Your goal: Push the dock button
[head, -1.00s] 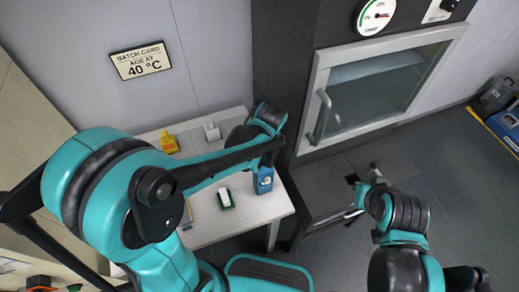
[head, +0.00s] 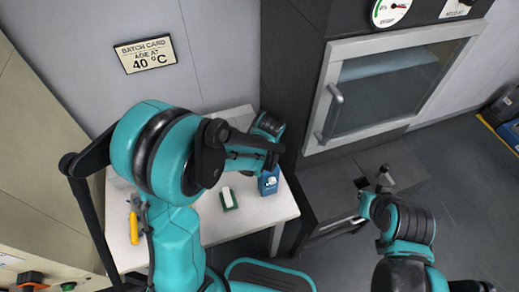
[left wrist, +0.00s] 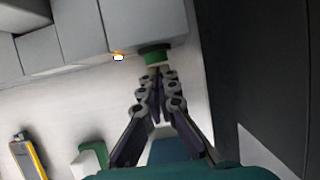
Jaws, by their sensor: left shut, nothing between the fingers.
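In the left wrist view a green button (left wrist: 155,57) with a dark ring sits on a grey unit (left wrist: 152,22). My left gripper (left wrist: 156,76) is shut and empty, its fingertips at the button; I cannot tell whether they touch it. In the head view my left arm hides this gripper and the dock button.
A blue container (head: 268,181) and a green-and-white item (head: 228,198) stand on the white table (head: 245,222). A yellow tool (head: 134,227) lies at its left. A dark oven cabinet (head: 290,70) stands right of the table.

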